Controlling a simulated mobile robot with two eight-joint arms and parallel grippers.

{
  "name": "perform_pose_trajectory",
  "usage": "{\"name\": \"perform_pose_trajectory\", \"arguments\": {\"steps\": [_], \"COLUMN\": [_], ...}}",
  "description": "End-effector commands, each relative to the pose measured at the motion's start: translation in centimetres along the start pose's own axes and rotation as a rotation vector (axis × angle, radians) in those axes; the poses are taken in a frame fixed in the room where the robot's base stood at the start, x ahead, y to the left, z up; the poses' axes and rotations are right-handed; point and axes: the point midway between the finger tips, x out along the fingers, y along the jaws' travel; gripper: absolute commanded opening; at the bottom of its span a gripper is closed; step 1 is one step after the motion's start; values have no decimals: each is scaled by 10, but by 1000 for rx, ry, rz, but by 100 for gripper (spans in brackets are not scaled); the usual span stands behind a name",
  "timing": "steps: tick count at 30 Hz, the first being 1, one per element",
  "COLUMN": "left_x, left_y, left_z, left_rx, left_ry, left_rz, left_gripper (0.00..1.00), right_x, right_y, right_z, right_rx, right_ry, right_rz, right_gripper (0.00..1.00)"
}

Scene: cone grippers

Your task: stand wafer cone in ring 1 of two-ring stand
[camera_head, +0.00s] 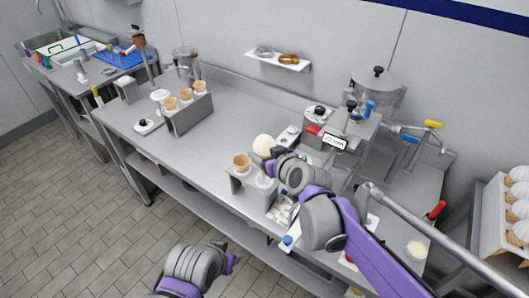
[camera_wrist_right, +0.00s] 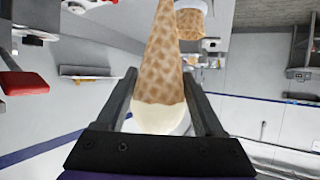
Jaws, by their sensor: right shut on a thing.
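My right gripper (camera_head: 268,163) is shut on a wafer cone (camera_wrist_right: 160,65) topped with a pale cream scoop (camera_wrist_right: 158,117). In the right wrist view, which is upside down, the cone sits between the two fingers (camera_wrist_right: 160,105), its point away from the scoop. In the head view the scoop (camera_head: 263,145) shows just left of the gripper, which hides most of the cone. The two-ring stand (camera_head: 240,184) is just below. Another wafer cone (camera_head: 241,160) stands in its left ring; ring numbers cannot be read. My left gripper (camera_head: 234,262) is low, off the counter; its fingers are unclear.
A grey holder (camera_head: 190,119) with several cones stands further left on the counter. A machine with a hopper (camera_head: 376,88) is behind my right arm. A wall shelf (camera_head: 278,62) holds small rings. The counter between holder and stand (camera_head: 218,140) is clear.

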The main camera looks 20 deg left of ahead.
Motion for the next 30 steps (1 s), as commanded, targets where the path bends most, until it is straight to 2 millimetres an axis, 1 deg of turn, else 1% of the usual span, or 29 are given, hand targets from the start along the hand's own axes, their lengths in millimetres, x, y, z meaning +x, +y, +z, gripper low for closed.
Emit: {"name": "perform_pose_trajectory", "arguments": {"steps": [8, 30], "left_x": [1, 10], "left_y": [0, 0], "left_z": [2, 13], "left_rx": [0, 0], "left_ry": [-2, -12], "left_rz": [0, 0], "left_gripper": [50, 50], "right_x": [1, 11], "right_y": [0, 0], "right_z": [3, 23], "right_rx": [0, 1], "right_ry": [-1, 0], "right_rz": [0, 0], "right_gripper": [47, 47]}}
